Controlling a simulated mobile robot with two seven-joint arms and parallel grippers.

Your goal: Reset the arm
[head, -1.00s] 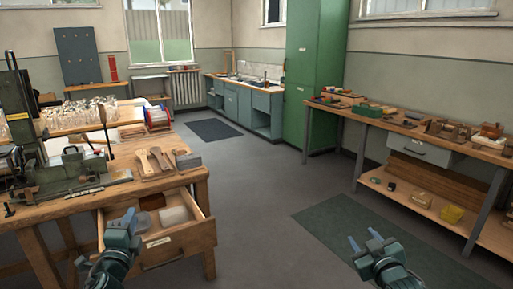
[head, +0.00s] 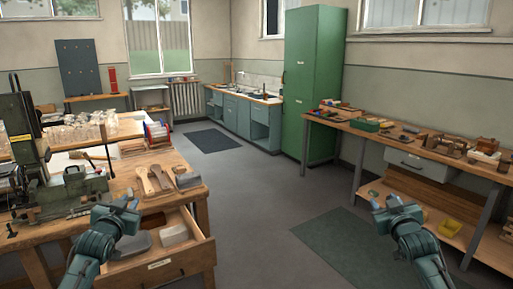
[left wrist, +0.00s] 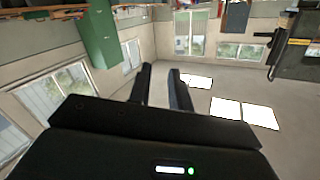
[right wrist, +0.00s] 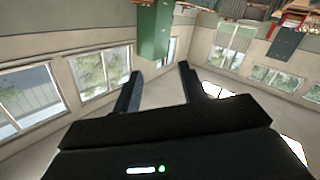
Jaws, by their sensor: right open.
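My left gripper (head: 128,203) is raised in front of the left workbench (head: 150,212), its fingers overlapping the bench edge in the head view. In the left wrist view its two dark fingers (left wrist: 160,72) stand apart with nothing between them. My right gripper (head: 385,202) is raised over the floor left of the right workbench. In the right wrist view its fingers (right wrist: 160,72) are spread wider and empty. Both wrist cameras see windows, walls and ceiling upside down, with no object near the fingers.
An open drawer (head: 184,261) juts from the left workbench, holding a pale block and a grey piece. Wooden brush bodies (head: 152,181) and a green press lie on that bench. A green cabinet (head: 310,85) and the right workbench (head: 350,126) stand behind. The middle floor is clear, with a mat (head: 345,245).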

